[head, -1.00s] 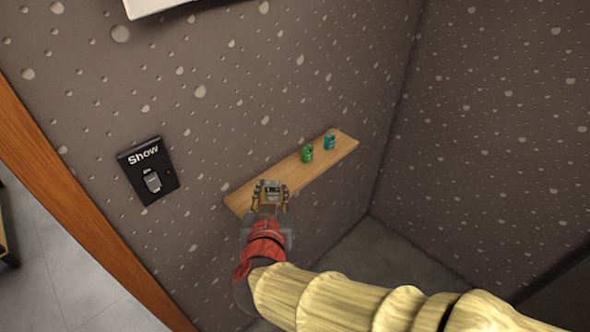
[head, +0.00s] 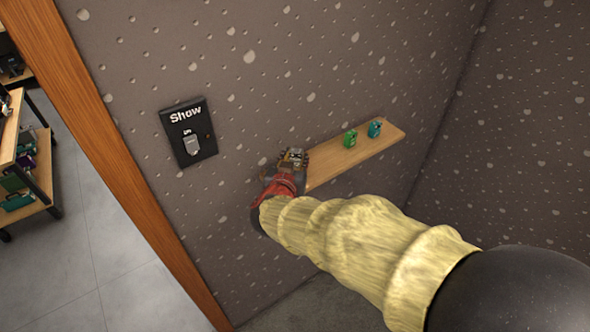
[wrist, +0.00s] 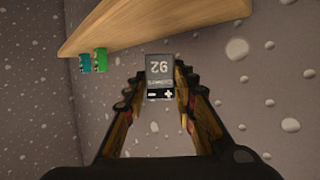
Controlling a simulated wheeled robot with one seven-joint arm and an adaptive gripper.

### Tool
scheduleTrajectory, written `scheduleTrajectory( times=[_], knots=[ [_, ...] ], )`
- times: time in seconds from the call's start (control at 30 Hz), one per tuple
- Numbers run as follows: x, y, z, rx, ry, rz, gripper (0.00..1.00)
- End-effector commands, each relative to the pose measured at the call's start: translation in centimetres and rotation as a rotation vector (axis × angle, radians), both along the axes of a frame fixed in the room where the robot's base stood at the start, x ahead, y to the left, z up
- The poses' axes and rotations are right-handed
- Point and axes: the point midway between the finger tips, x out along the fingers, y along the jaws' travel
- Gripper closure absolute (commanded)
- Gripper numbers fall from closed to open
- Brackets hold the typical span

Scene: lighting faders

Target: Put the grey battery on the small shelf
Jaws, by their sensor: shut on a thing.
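The grey battery (wrist: 160,72), marked 92 with minus and plus signs, is between the fingertips of my gripper (wrist: 160,88) in the wrist view. The gripper is shut on it. The small wooden shelf (head: 358,153) is fixed to the wall in the head view. My gripper (head: 293,158) is by the shelf's left end and hides part of it. In the wrist view the shelf (wrist: 150,26) crosses the top, and a gap shows between it and the battery. I cannot tell the battery's exact height relative to the shelf.
A green battery (head: 350,138) and a teal battery (head: 375,129) stand on the shelf's right part. The shelf's middle is bare. A black Show switch (head: 189,132) is on the wall to the left. A rack (head: 30,165) with items stands beyond the wooden door frame (head: 120,160).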

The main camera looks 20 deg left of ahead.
Motion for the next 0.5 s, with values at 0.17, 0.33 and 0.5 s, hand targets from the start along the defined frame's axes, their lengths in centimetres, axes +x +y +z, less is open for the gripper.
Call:
scheduleTrajectory(
  times=[0.17, 0.33, 0.5],
  knots=[
    [0.4, 0.2, -2.7, -0.004, 0.003, 0.0, 0.99],
    [0.4, 0.3, -3.8, 0.0, 0.001, 0.0, 0.99],
    [0.4, 0.3, -3.7, 0.0, 0.001, 0.0, 0.99]
  ],
)
